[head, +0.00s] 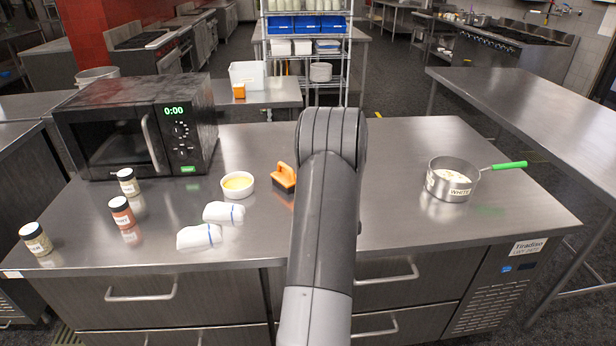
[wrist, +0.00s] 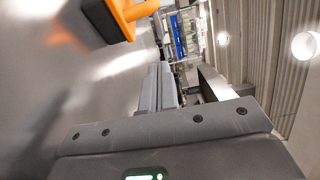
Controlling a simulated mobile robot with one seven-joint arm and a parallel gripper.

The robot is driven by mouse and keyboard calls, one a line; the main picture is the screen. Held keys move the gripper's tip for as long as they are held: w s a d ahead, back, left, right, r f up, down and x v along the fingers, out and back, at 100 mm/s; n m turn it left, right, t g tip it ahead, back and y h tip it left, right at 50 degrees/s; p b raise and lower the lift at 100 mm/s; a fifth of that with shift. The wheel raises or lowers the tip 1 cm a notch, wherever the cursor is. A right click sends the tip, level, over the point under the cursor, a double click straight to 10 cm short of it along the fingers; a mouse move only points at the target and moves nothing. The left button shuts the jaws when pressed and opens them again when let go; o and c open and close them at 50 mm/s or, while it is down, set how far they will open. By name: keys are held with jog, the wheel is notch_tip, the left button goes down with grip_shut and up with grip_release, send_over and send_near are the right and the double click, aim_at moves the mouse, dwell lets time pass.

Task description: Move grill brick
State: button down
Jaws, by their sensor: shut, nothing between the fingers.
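The grill brick (head: 284,178) has an orange handle on a dark block. It stands on the steel counter, just left of my arm in the head view. In the wrist view the grill brick (wrist: 118,20) shows large at the top, cut off by the frame edge. My gripper (wrist: 160,82) is shut and empty in the wrist view, with the brick off to one side of the fingers and apart from them. In the head view my arm hides the gripper.
The counter between my arm and the pot is clear.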

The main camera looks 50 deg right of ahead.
jog(key=v, duration=0.4)
jog(key=shift+s+r, duration=0.15)
notch_tip(320, 180, up, 13)
jog(key=n+g+y, duration=0.5)
jog(key=g+y, duration=0.4)
jog(key=g, duration=0.5)
send_over(286, 176)
jog(key=s, duration=0.2)
notch_tip(286, 176, down, 3)
jog(key=d+r+m+g+h, duration=0.2)
jog(key=d+r+h, duration=0.1)
jog(key=d+h, duration=0.15)
jog(key=shift+y, duration=0.55)
jog(key=x, duration=0.4)
jog(key=a+x, duration=0.1)
jog(key=x, duration=0.9)
jog(key=shift+f, duration=0.45)
jog(key=shift+w+a, duration=0.2)
jog(key=shift+a, duration=0.4)
jog(key=shift+w+a, duration=0.2)
jog(key=shift+a, duration=0.4)
jog(key=shift+w+a, duration=0.15)
jog(key=shift+a, duration=0.65)
